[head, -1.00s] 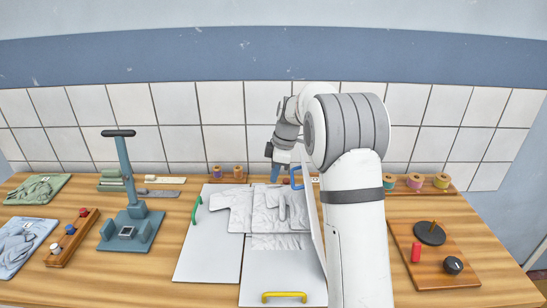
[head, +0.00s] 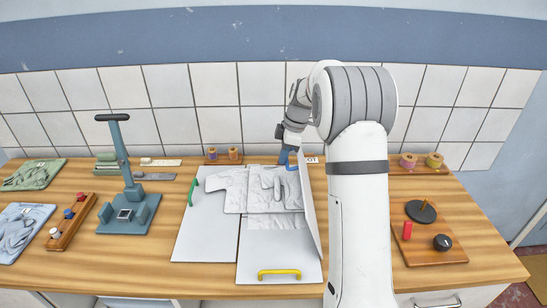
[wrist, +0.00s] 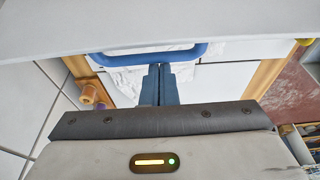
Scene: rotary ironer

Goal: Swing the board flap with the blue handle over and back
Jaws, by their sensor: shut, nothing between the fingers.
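The white board flap (head: 308,200) with the blue handle stands raised on edge at the right side of the folding board, seen nearly edge-on in the head view. Its blue handle (head: 292,161) is near the far end and shows as a blue bar in the wrist view (wrist: 150,56). My gripper (head: 284,158) is just left of the handle. In the wrist view its two dark fingers (wrist: 160,68) are together and empty, with their tips close to the bar; I cannot tell whether they touch. A pale wrinkled shirt (head: 262,190) lies on the board. My arm hides what is right of the flap.
The left flap with a green handle (head: 190,190) and the front flap with a yellow handle (head: 279,272) lie flat. A blue-grey press stand (head: 128,212) is to the left. Thread spools (head: 222,154) stand behind. A wooden board with knobs (head: 432,235) is right.

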